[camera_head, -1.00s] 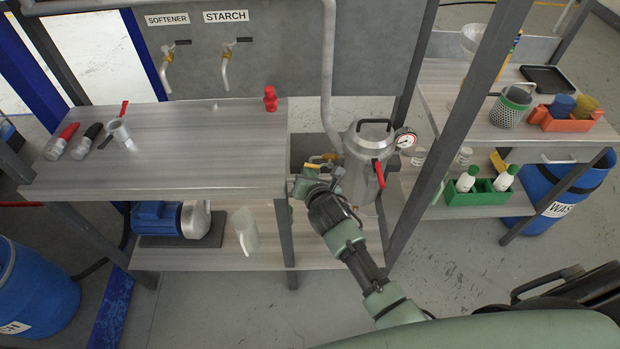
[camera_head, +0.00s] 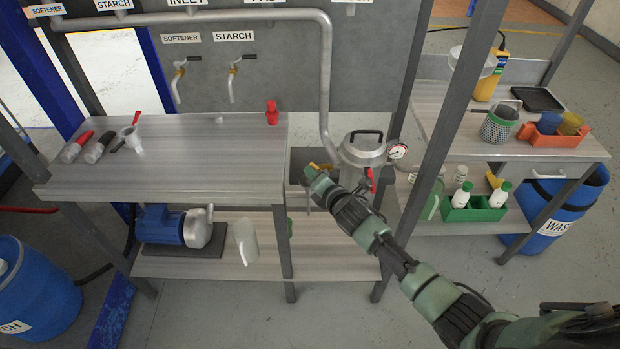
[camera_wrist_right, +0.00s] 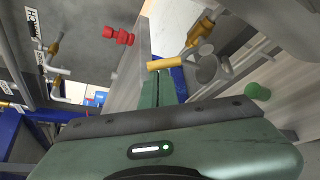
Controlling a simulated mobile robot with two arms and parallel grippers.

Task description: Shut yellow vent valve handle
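A yellow valve handle (camera_head: 326,166) shows in part beside the metal filter vessel (camera_head: 361,155), just behind my right gripper (camera_head: 309,178). In the right wrist view, a yellow handle (camera_wrist_right: 166,63) sticks out beside a grey round pipe fitting (camera_wrist_right: 208,68), just beyond the gripper's front. Another yellow valve part (camera_wrist_right: 201,30) is above it. My right gripper is close to the handle; I cannot tell whether it touches it. Its fingers are mostly hidden, and their opening is unclear. My left gripper is not in view.
A red-handled lever (camera_head: 371,178) and a pressure gauge (camera_head: 397,151) are on the vessel. A workbench (camera_head: 210,165) stands to the left, with a red valve piece (camera_head: 272,112) at its far edge. A grey post (camera_head: 440,140) stands close right of the vessel.

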